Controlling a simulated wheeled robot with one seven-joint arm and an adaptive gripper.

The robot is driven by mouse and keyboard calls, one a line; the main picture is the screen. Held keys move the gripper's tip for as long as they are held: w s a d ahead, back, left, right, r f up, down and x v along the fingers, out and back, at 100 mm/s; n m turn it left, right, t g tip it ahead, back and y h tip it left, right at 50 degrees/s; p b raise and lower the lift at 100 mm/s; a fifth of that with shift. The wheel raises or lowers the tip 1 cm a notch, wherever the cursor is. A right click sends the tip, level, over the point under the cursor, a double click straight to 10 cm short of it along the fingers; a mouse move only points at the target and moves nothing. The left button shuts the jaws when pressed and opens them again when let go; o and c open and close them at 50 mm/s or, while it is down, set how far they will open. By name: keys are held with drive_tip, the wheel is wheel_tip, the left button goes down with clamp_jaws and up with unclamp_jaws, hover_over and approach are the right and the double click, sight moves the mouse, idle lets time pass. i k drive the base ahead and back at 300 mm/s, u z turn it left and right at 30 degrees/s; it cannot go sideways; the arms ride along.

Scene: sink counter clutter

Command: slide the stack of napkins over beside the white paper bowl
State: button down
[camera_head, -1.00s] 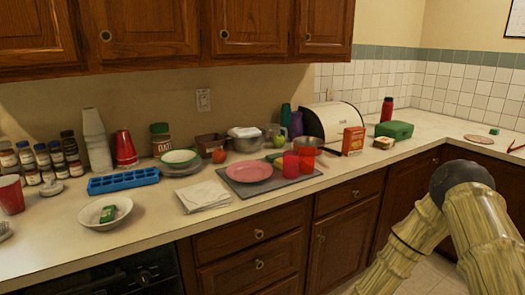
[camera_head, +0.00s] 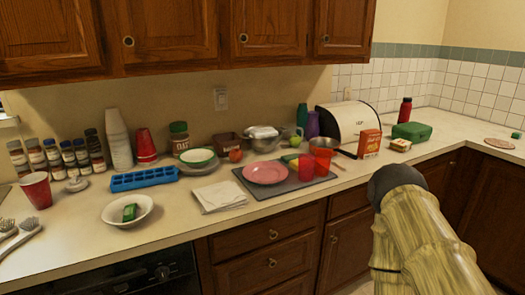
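The stack of napkins (camera_head: 219,196) is a flat white folded pile on the counter, left of the grey mat and in front of a stacked plate and bowl. The white paper bowl (camera_head: 113,216) stands to the left of the napkins, with a gap of bare counter between them. A small green box (camera_head: 130,212) lies in the bowl. My arm shows at the lower right, in front of the cabinets, but my gripper is out of the picture. Nothing touches the napkins from above.
A blue ice tray (camera_head: 145,179) lies behind the bowl. A pink plate (camera_head: 265,170) and red cups (camera_head: 306,167) are on the grey mat (camera_head: 284,185). A red cup (camera_head: 36,190) and brushes (camera_head: 20,232) are at the left. The counter's front strip is clear.

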sight(225, 196)
drive_tip(key=z, duration=2.9)
drive_tip(key=k, duration=1.7)
drive_tip(key=u, duration=2.1)
drive_tip(key=i, duration=1.1)
